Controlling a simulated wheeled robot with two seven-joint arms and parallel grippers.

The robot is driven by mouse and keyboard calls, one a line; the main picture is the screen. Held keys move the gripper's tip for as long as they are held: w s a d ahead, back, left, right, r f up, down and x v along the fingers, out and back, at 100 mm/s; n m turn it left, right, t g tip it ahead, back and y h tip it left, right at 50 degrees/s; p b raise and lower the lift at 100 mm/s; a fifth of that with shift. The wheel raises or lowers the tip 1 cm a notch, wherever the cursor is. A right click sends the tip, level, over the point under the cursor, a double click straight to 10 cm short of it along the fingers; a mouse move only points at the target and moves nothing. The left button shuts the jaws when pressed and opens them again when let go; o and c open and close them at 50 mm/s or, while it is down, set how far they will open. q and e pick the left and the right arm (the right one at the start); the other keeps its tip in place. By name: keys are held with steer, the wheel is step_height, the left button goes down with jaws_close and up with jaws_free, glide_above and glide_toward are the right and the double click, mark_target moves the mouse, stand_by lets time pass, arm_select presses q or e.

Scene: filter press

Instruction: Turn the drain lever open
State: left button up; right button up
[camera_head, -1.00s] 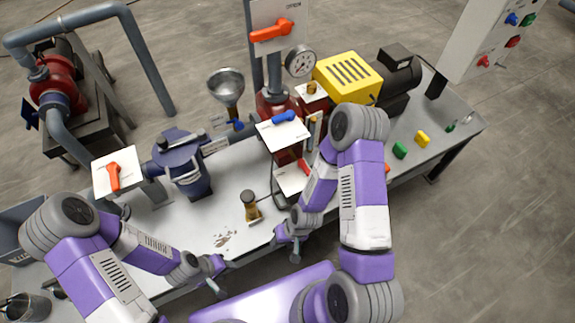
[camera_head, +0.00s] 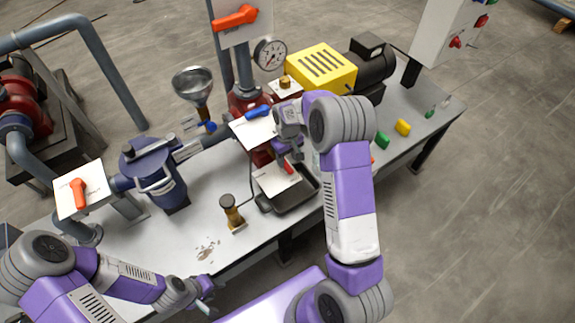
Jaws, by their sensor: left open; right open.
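A red lever (camera_head: 288,167) sits on a low white plate (camera_head: 275,181) above a black tray (camera_head: 298,196); its label is too small to read, and its place over the tray fits the drain lever. My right gripper (camera_head: 289,157) is open and points down just above this lever, partly hiding it. I cannot tell whether the fingers touch it. My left gripper (camera_head: 206,302) is open and empty, low at the table's front edge, well away from the levers.
A blue lever (camera_head: 258,111) on a white plate stands close to my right wrist. Orange levers are on the tall panel (camera_head: 236,17) and the left plate (camera_head: 78,192). A blue vessel (camera_head: 154,178) is further left.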

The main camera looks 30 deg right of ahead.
mark_target(288, 167)
step_height(288, 167, down, 4)
steer(key=shift+f+b, duration=0.1)
steer(key=shift+b, duration=0.2)
jaws_close()
